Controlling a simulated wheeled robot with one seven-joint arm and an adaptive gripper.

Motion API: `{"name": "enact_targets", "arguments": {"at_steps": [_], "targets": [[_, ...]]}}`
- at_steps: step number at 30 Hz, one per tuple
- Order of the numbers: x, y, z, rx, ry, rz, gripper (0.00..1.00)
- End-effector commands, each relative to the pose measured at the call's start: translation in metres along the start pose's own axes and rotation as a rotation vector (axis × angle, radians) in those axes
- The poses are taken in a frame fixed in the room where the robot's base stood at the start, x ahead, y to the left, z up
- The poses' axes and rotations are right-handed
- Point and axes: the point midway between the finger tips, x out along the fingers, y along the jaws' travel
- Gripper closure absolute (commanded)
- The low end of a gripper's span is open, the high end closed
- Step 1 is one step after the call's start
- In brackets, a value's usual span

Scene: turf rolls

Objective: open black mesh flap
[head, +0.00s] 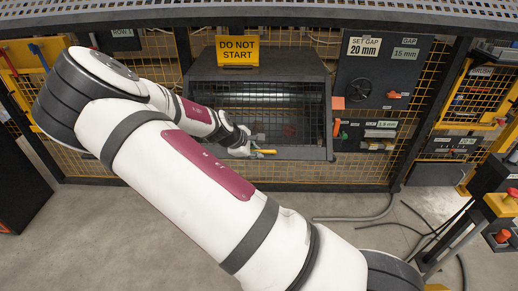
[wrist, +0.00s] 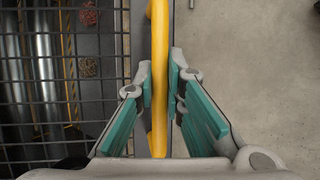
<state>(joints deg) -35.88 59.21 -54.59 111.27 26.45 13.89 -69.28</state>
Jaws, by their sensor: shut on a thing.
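The black mesh flap (head: 285,118) covers the opening of a dark housing in the head view; it looks closed. In the wrist view the mesh (wrist: 102,108) fills the left side. A yellow handle (head: 268,151) runs along the flap's lower edge, and in the wrist view the yellow handle (wrist: 158,40) runs top to bottom. My gripper (head: 252,147) is at the handle, and in the wrist view my gripper (wrist: 160,88) has its teal-padded fingers on either side of it, shut on it. My arm hides part of the flap's left side.
Shiny rollers (wrist: 42,60) and reddish tangled clumps (wrist: 88,66) show behind the mesh. A yellow "DO NOT START" sign (head: 237,50) stands on top of the housing. A dark "SET GAP" panel (head: 368,75) is at its right.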

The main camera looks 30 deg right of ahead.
Motion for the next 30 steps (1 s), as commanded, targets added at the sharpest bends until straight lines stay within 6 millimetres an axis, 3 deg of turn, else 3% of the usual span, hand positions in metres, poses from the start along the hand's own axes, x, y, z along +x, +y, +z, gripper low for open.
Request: {"name": "enact_targets", "arguments": {"at_steps": [1,6,15,21,30], "targets": [[-0.017,0.002,0.007,-0.014,0.006,-0.035,1.00],[-0.054,0.008,0.022,-0.066,0.007,-0.162,1.00],[-0.106,0.027,0.043,-0.148,0.007,-0.358,1.00],[-0.127,0.036,0.051,-0.154,0.005,-0.365,1.00],[-0.138,0.043,0.054,-0.154,0.005,-0.364,1.00]]}}
